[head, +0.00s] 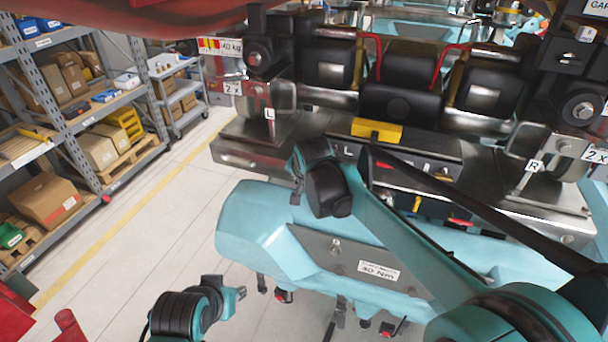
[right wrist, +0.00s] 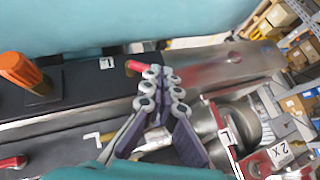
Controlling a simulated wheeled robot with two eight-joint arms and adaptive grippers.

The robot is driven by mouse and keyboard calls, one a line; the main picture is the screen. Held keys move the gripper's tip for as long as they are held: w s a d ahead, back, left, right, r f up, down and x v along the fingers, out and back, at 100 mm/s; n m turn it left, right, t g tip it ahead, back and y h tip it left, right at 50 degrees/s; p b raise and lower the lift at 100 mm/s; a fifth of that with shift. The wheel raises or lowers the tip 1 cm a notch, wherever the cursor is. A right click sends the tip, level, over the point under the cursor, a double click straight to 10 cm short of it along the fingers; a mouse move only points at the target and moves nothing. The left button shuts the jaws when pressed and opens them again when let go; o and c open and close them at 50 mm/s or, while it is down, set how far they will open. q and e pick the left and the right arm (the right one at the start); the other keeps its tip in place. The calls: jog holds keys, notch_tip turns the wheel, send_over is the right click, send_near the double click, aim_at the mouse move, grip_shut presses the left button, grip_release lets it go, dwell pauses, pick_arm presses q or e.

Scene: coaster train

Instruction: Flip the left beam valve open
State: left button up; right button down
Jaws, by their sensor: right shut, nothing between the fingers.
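The black valve panel of the beam (head: 420,163) carries a white L mark, seen in the head view just right of my right wrist. In the right wrist view, a small red-tipped lever (right wrist: 134,67) sits near an L mark (right wrist: 107,63) on the dark panel. I take it for the left beam valve, but its open or shut position cannot be told. My right gripper (right wrist: 161,78) is shut and empty, its tips close beside the red lever; contact cannot be told. My left gripper (head: 238,294) hangs low at the left, away from the beam; its jaw state is unclear.
A yellow block (head: 377,130) sits on the beam's middle. An orange knob (right wrist: 27,76) stands on the panel. Metal clamps and rollers crowd behind the beam. Shelves with boxes (head: 72,75) stand at the left; the floor (head: 165,215) between is clear.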

jog(key=shift+w+a+f+n+g+h, duration=0.2)
jog(key=shift+a+g+h, duration=0.1)
jog(key=shift+h, duration=0.3)
jog(key=shift+w+a+f+n+g+h, duration=0.1)
jog(key=shift+a+f+n+g+h, duration=0.15)
jog(key=shift+h, duration=0.35)
jog(key=shift+s+r, duration=0.1)
jog(key=shift+d+r, duration=0.1)
jog(key=shift+r+p, duration=0.4)
jog(key=shift+r, duration=0.3)
